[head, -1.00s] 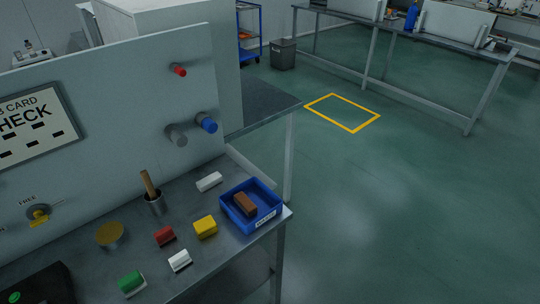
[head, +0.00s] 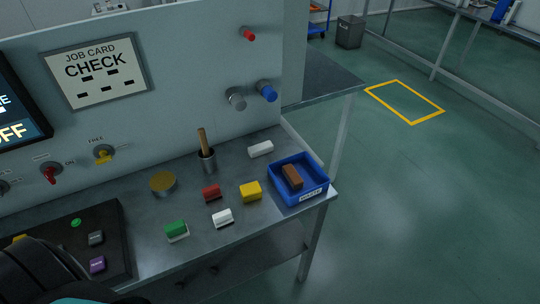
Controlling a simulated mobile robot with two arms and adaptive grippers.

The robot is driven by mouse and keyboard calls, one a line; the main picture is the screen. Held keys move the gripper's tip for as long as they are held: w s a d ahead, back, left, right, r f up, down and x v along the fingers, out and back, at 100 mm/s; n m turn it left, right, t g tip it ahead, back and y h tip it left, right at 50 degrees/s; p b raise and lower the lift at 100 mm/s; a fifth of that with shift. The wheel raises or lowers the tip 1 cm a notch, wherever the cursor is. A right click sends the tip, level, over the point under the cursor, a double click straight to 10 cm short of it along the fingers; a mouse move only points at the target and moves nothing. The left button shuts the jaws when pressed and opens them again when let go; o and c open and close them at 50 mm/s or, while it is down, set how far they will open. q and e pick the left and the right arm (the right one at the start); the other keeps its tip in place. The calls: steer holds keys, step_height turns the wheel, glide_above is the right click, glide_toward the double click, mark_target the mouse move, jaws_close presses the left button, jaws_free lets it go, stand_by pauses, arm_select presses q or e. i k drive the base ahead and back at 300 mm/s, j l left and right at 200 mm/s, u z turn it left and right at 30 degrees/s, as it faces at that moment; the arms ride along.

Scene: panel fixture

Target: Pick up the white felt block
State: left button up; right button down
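Two white blocks lie on the grey metal bench (head: 215,255). One white block (head: 222,218) is near the front edge, between the green block and the yellow block, and shows a darker lower part. The other white block (head: 260,149) is plain, longer and flatter, and lies farther back near the upright panel. I cannot tell from their surfaces which one is felt. Neither of my grippers is in view; a dark rounded part at the lower left looks like my own arm.
Around them are a red block (head: 212,193), a yellow block (head: 250,191), a green block (head: 176,230), a brass disc (head: 162,183) and a cup (head: 208,162) with a wooden handle. A blue tray (head: 313,191) holds a brown block. The panel (head: 190,80) carries protruding knobs.

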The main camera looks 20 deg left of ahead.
mark_target(262, 148)
steer(key=i+l+u, duration=0.1)
steer(key=u, duration=0.8)
